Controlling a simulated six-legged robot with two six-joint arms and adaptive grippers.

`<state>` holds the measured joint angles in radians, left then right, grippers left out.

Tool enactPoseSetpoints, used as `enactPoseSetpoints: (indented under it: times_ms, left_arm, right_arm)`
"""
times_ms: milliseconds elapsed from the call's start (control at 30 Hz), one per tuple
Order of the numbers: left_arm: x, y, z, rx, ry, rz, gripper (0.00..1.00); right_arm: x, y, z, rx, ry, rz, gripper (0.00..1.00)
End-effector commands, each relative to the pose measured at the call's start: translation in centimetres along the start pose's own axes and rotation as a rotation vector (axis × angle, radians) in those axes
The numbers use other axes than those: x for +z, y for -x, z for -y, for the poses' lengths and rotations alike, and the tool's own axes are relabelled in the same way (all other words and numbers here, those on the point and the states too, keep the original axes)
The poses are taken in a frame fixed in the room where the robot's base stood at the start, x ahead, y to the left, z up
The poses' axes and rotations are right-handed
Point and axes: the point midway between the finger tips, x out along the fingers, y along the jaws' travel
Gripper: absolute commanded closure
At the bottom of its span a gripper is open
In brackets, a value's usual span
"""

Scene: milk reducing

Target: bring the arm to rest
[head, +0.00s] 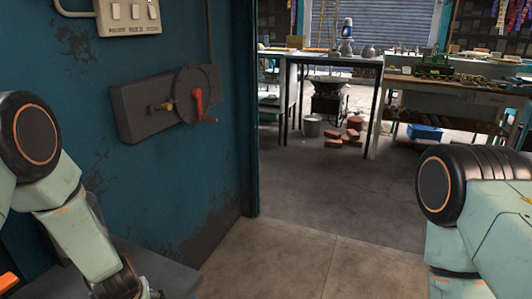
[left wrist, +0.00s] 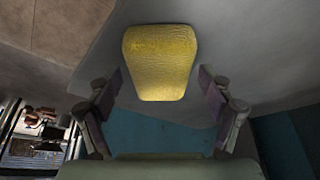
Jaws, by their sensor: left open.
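My left gripper (left wrist: 160,82) is open in the left wrist view, with its two fingers spread apart. A yellow, rough-textured block (left wrist: 160,55) shows between and beyond the fingertips, in front of a grey surface. The fingers do not visibly touch it. In the head view my left arm comes in at the lower left and bends down, and its gripper is out of frame. My right arm shows at the right edge, and its gripper is also out of frame.
A dark grey surface (head: 165,270) lies by my left arm. Workbenches (head: 460,84), red bricks (head: 340,140) and a bucket (head: 312,127) stand beyond. The middle floor is clear.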

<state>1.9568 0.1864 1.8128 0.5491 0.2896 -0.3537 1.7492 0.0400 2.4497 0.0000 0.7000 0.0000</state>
Motion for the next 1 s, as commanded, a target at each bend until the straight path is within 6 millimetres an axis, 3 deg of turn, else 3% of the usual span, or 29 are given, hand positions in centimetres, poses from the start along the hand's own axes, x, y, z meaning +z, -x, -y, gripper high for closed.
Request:
enactPoseSetpoints:
  times_ms: [100,300,567,733,1000]
  left_arm:
    - [-0.7,1.4,-0.1,0.001,0.001,-0.003,0.2]
    - [-0.8,1.7,0.0,0.001,0.001,-0.002,0.2]
    - [-0.7,1.5,0.0,0.001,0.001,-0.002,0.2]
    - [0.1,0.0,0.0,0.0,0.0,0.0,0.2]
    - [-0.4,5.3,-0.1,0.002,0.001,-0.003,0.2]
  right_arm:
    - [0.0,0.8,0.0,0.0,0.0,-0.001,0.64]
    - [0.0,0.9,0.0,0.0,0.0,-0.001,0.64]
    - [0.0,0.8,0.0,0.0,0.0,0.0,0.64]
    - [0.0,-0.1,0.0,0.0,0.0,0.0,0.64]
    - [0.0,1.8,0.0,0.0,0.0,-0.001,0.64]
